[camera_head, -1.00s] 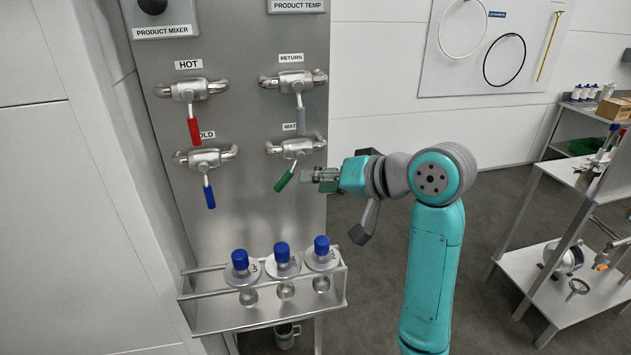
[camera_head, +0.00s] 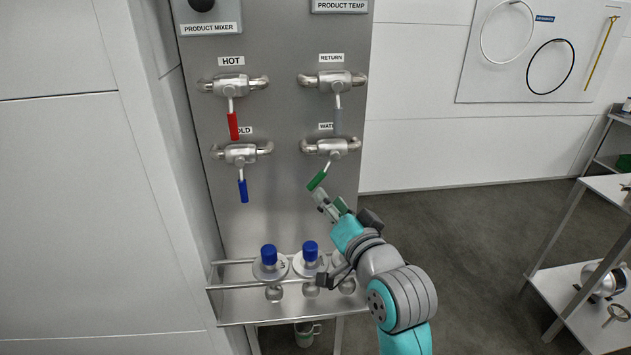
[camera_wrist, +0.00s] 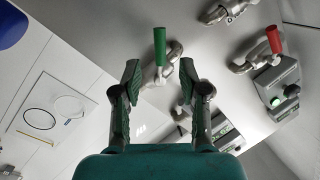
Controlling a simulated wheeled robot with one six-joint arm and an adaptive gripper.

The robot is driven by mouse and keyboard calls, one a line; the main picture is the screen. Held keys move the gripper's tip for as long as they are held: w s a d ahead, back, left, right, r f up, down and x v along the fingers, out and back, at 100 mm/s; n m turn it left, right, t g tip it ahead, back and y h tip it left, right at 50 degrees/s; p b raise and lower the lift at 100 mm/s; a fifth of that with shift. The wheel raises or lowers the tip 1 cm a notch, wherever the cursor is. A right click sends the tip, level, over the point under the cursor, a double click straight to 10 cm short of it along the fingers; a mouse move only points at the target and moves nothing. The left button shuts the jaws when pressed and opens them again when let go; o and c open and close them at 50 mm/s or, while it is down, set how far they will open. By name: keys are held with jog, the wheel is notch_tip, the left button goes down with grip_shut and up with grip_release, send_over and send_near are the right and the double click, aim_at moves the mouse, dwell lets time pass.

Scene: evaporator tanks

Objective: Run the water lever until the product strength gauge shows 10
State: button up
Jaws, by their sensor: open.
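My gripper (camera_head: 328,203) is open and empty, just below the lever's green end in the head view. In the wrist view, the green handle (camera_wrist: 160,43) shows just beyond the gap between my two open fingertips (camera_wrist: 160,78), and neither finger visibly touches it. The product strength gauge is not in view, so its reading cannot be told.
The red HOT lever (camera_head: 233,126), blue COLD lever (camera_head: 243,190) and grey RETURN lever (camera_head: 338,121) are close by. Open floor (camera_head: 450,250) lies to the right.

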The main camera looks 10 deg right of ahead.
aim_at(317, 184)
jog(key=x, duration=0.8)
jog(key=shift+w, duration=0.25)
grip_shut()
